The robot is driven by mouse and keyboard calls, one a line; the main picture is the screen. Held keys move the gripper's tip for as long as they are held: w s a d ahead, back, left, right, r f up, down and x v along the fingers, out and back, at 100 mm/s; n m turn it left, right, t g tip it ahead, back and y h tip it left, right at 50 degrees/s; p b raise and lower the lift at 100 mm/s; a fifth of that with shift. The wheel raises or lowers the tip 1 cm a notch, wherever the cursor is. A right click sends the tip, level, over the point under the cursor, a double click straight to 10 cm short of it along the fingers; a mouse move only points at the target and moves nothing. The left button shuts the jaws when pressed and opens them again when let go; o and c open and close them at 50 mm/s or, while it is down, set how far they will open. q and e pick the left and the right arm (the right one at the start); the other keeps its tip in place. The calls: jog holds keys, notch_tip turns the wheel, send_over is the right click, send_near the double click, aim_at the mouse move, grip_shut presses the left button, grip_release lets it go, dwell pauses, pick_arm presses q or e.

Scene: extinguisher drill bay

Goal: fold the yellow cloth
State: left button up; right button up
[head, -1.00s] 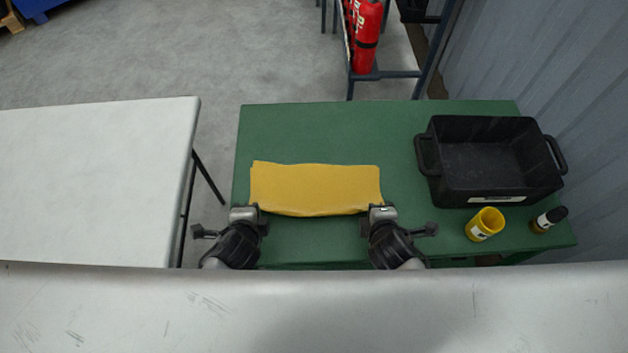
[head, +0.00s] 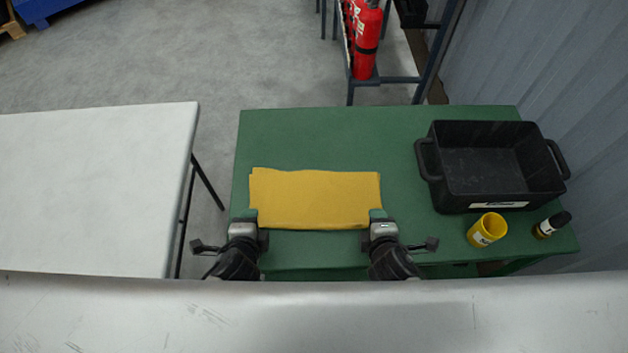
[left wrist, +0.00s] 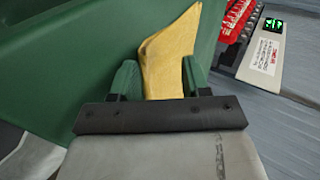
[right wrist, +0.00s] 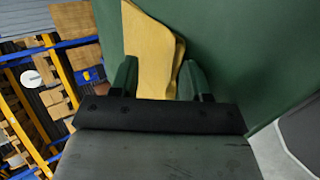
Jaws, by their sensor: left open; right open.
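The yellow cloth (head: 315,198) lies on the green table as a flat, wide rectangle, with layered edges at its upper left. My left gripper (head: 246,216) is open at the cloth's near left corner. In the left wrist view the cloth (left wrist: 170,55) reaches between the open fingers (left wrist: 158,80). My right gripper (head: 380,216) is open at the near right corner. In the right wrist view the cloth (right wrist: 150,55) shows stacked layers between the open fingers (right wrist: 156,80). Neither gripper is closed on it.
A black crate (head: 445,195) stands on the right of the green table (head: 330,135). A pale table (head: 90,190) is at left. Green tabletop behind the cloth is clear.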

pick_arm(q)
jog(key=shift+r, duration=0.1)
pick_arm(e)
jog(key=shift+r, duration=0.1)
pick_arm(q)
jog(key=shift+s+r, duration=0.1)
jog(key=shift+r, duration=0.2)
pick_arm(e)
jog(key=shift+s+r, duration=0.1)
jog(key=shift+r, duration=0.2)
pick_arm(q)
jog(key=s+r, duration=0.5)
jog(key=r, duration=0.3)
jog(key=shift+s+r, duration=0.15)
jog(key=shift+s, duration=0.25)
pick_arm(e)
jog(key=s+r, duration=0.5)
jog(key=r, duration=0.3)
jog(key=shift+s+r, duration=0.15)
jog(key=shift+s, duration=0.25)
